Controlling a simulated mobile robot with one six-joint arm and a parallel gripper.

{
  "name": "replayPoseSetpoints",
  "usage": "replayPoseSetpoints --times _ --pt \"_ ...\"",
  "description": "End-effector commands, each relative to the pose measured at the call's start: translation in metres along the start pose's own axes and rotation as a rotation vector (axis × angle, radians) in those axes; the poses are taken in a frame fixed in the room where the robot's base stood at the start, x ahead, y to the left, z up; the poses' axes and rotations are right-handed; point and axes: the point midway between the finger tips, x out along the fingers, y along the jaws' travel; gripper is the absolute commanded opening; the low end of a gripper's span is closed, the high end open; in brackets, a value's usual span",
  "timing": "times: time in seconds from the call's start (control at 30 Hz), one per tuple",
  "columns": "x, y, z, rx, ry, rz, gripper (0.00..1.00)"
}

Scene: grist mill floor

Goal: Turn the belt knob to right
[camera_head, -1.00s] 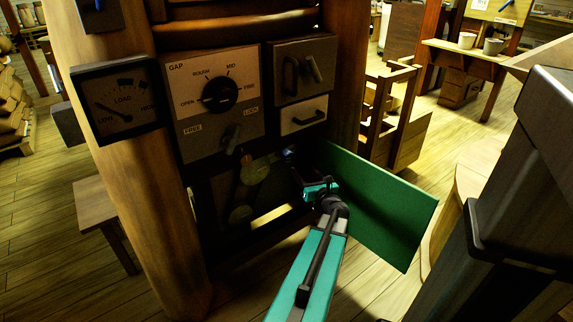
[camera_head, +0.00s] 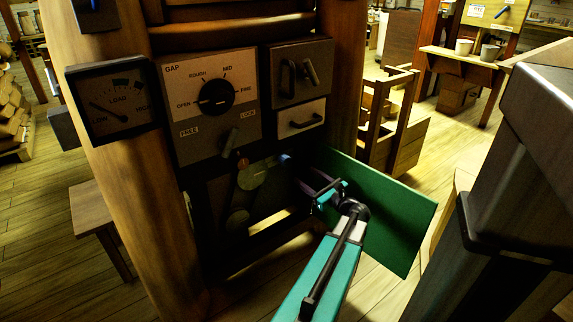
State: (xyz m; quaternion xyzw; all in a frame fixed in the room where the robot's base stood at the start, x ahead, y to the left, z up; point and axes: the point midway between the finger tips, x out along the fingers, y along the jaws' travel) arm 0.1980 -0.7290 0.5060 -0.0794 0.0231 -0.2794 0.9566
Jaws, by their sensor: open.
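A round olive-grey disc (camera_head: 252,176) with a small reddish mark at its upper left sits in the dark recess under the control panel; it may be the belt knob, but no label shows there. A second, darker disc (camera_head: 238,221) is below it. A bluish round end (camera_head: 285,160) shows to its upper right. My gripper (camera_head: 312,190) is open and empty, to the right of the discs and apart from them, in front of the green door panel (camera_head: 385,215).
The panel above carries a GAP dial (camera_head: 217,97) pointing near OPEN and a FREE/LOCK lever (camera_head: 230,141). The green panel swings out to the right of the recess. A load gauge (camera_head: 112,102) is on the left post. A small stool (camera_head: 95,205) stands at left.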

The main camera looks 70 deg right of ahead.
Motion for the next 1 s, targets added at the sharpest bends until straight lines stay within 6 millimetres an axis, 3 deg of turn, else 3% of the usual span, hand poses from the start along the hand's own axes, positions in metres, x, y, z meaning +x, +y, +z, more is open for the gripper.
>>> replayPoseSetpoints --times 1.0 --pt "0.125 -0.001 -0.002 0.000 0.000 -0.001 0.54"
